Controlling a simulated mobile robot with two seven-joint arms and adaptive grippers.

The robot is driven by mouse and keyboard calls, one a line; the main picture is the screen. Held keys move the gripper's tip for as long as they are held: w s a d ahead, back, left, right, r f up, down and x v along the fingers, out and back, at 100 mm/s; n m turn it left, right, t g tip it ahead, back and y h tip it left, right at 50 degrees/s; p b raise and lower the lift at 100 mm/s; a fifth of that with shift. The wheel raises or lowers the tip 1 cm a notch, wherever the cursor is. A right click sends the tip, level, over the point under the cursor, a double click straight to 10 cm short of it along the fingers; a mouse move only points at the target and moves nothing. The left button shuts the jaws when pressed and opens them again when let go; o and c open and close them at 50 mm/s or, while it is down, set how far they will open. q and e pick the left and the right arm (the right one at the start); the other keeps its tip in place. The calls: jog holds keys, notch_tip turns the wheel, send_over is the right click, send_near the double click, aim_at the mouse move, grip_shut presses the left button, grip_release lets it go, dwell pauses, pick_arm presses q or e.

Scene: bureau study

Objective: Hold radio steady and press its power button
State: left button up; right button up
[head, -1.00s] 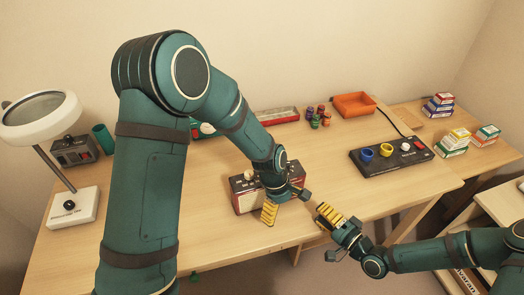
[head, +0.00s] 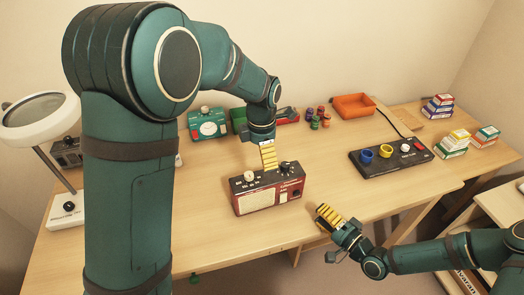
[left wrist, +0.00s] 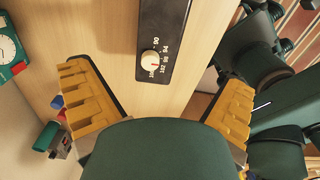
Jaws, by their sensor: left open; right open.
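The radio (head: 268,196) stands upright on the desk, with a red body, a pale front grille and a dark top with knobs. My left gripper (head: 268,158) is open over its rear top edge, its fingers pointing down; one finger hides the other in the head view. In the left wrist view, the radio's dark top with a white dial knob (left wrist: 150,59) lies between the spread fingers, with nothing gripped. I cannot tell which control is the power button. My right gripper (head: 330,217) is open and empty at the desk's front edge, right of the radio and apart from it.
A teal clock-faced box (head: 208,124) stands behind the radio. A dark board with coloured cups (head: 390,155) lies to the right, an orange tray (head: 354,105) at the back. A magnifier lamp (head: 40,118) stands at left. The desk around the radio's right side is clear.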

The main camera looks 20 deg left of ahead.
aim_at(262, 177)
pick_arm(q)
notch_tip(262, 177, down, 13)
jog(key=shift+f, duration=0.1)
dwell(0.4)
jog(key=c, duration=1.1)
jog(key=shift+c, duration=0.2)
pick_arm(e)
grip_shut()
dwell(0.3)
